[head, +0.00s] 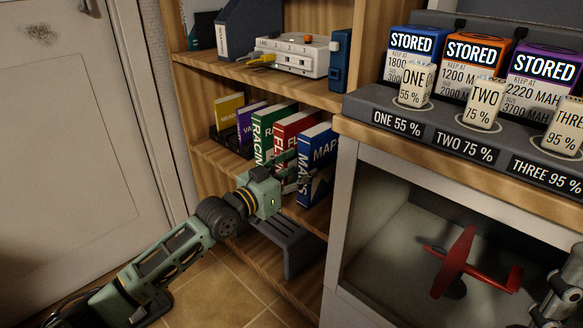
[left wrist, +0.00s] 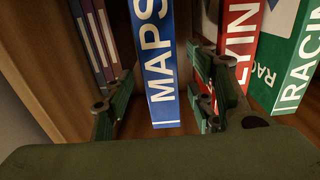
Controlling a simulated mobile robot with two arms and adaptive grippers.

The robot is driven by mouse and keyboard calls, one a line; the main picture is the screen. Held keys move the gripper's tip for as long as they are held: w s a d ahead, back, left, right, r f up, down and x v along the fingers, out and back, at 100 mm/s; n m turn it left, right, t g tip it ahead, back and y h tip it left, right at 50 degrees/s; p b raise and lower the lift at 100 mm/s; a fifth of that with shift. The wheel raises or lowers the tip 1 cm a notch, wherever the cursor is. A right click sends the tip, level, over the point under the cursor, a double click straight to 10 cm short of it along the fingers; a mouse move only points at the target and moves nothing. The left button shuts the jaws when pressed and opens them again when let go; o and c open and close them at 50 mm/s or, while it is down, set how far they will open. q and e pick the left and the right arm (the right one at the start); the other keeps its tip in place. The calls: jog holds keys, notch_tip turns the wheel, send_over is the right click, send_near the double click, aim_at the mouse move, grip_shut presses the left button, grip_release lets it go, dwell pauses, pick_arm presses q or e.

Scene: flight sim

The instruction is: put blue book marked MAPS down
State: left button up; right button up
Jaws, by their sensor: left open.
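The blue book marked MAPS (head: 318,160) stands roughly upright on the middle shelf, at the right end of the row of books. Its spine (left wrist: 156,70) shows in the left wrist view with the lettering running up it. My left gripper (head: 287,172) is in front of the book's spine. Its fingers (left wrist: 163,100) are open, one on each side of the spine, with a visible gap on both sides. In the head view the fingers partly cover the MAPS and FLYING books. A part of my right gripper (head: 562,300) shows at the lower right edge.
The red FLYING book (head: 298,130) and green RACING book (head: 272,128) stand close beside MAPS. The shelf's wooden side panel (head: 350,75) is on the right. A grey stool-like stand (head: 285,245) is below. A cabinet with a red model plane (head: 462,262) stands right.

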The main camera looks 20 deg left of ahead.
pick_arm(q)
jog(key=shift+v, duration=1.15)
